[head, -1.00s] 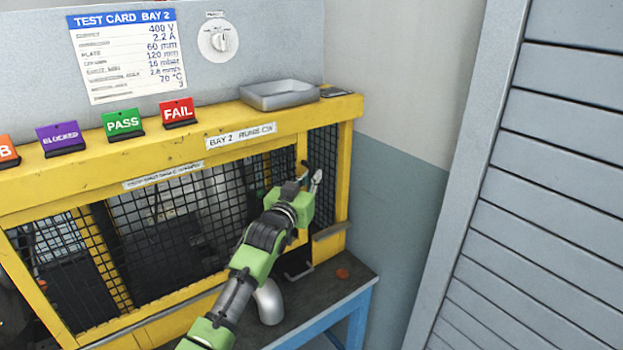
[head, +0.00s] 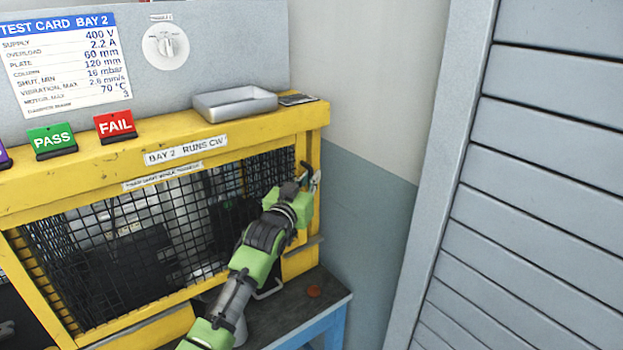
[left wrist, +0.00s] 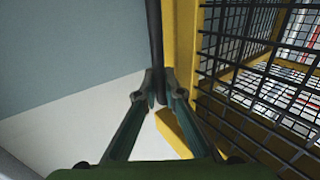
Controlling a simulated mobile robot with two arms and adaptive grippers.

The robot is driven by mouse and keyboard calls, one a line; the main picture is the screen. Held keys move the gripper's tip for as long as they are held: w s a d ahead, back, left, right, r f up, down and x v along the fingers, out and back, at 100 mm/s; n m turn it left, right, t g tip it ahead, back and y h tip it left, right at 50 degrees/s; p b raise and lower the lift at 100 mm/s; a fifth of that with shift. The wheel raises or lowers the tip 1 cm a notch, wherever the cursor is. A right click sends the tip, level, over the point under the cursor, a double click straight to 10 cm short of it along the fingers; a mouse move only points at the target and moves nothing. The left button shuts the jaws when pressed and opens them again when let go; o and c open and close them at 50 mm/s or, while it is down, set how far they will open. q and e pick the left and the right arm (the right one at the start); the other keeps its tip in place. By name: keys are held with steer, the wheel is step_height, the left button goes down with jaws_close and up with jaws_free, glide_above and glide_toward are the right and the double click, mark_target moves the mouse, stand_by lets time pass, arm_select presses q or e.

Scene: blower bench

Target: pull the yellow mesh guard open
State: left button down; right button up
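The yellow mesh guard (head: 125,245) is a yellow-framed panel of black wire mesh on the front of the yellow bench housing. Its right edge overlaps the housing's right post. A dark upright handle (left wrist: 156,45) stands at that edge; its top shows in the head view (head: 305,168). My left gripper (head: 311,181) is at this handle. In the left wrist view its two fingers (left wrist: 162,84) close in on either side of the dark bar, with mesh to the right. My right gripper is not in view.
A metal tray (head: 235,103) and the PASS (head: 52,141) and FAIL (head: 115,126) signs stand on the housing top. A blue-legged table (head: 335,325) is below. A grey slatted panel (head: 550,180) stands at right, with wall between.

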arm_select(q)
steer(key=c, duration=2.4)
jaws_free()
steer(key=shift+c, duration=0.2)
steer(key=v, duration=1.2)
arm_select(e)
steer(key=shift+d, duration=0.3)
arm_select(q)
steer(key=shift+a, duration=0.1)
